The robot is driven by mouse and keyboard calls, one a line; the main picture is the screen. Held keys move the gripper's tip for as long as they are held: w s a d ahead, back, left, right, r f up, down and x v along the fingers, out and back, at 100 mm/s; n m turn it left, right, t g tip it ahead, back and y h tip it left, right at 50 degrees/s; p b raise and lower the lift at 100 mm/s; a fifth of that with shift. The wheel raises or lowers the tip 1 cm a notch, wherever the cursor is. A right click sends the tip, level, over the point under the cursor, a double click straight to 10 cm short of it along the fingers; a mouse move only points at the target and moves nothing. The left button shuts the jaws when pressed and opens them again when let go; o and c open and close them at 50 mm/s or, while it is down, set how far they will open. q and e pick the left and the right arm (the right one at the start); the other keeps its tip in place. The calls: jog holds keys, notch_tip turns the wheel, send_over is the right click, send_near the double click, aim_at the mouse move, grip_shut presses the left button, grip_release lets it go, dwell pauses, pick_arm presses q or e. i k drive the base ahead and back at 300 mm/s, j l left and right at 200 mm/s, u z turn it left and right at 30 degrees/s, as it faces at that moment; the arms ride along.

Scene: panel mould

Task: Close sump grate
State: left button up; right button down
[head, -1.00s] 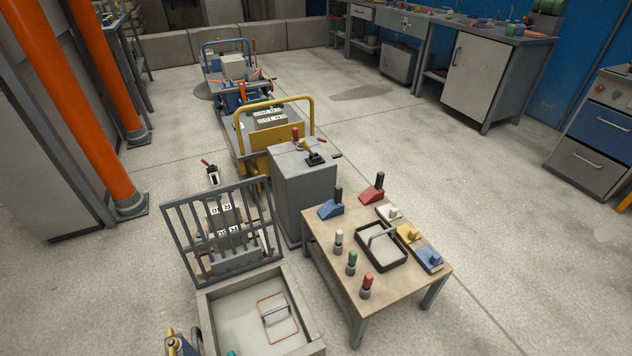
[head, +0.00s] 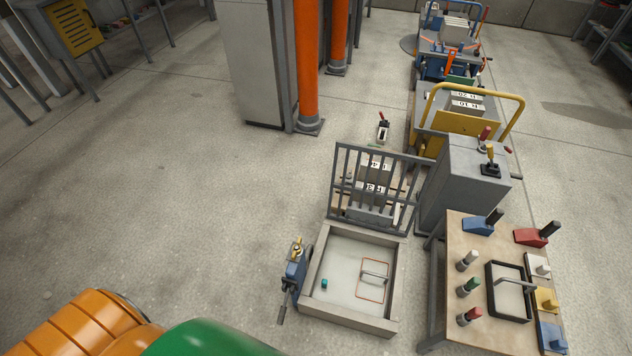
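The sump grate (head: 374,188) is a dark grey barred frame. It stands raised, nearly upright, at the back edge of the sump (head: 396,290), a shallow square box with a pale floor. A small teal object (head: 324,284) and a plate with a handle (head: 373,279) are inside the sump. A blue device with a yellow top (head: 295,268) is at the sump's left side. Neither gripper is in view.
A wooden table (head: 455,260) with coloured blocks, pegs and a black tray stands right of the sump. A grey cabinet (head: 461,190) with levers and a yellow-railed cart (head: 440,122) stand behind. Orange pipes (head: 306,65) rise at the back. The floor on the left is clear.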

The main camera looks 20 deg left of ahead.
aim_at(397, 155)
jog(key=j+u, duration=1.45)
jog(key=i+j+z, duration=0.25)
jog(key=i+j, duration=0.15)
jog(key=i, duration=0.3)
jog(key=i+j+z, duration=0.25)
jog(key=i+j, duration=0.25)
jog(key=i, duration=0.15)
jog(key=i+l+z, duration=0.1)
jog(key=i+z, duration=0.25)
jog(key=z, duration=0.15)
jog(key=i+z, duration=0.5)
jog(key=i+j+z, duration=0.2)
jog(key=z, duration=0.25)
jog(key=i+j+z, duration=0.3)
jog(key=z, duration=0.2)
jog(key=i+j+z, duration=0.35)
jog(key=z, duration=0.15)
jog(key=j, duration=0.1)
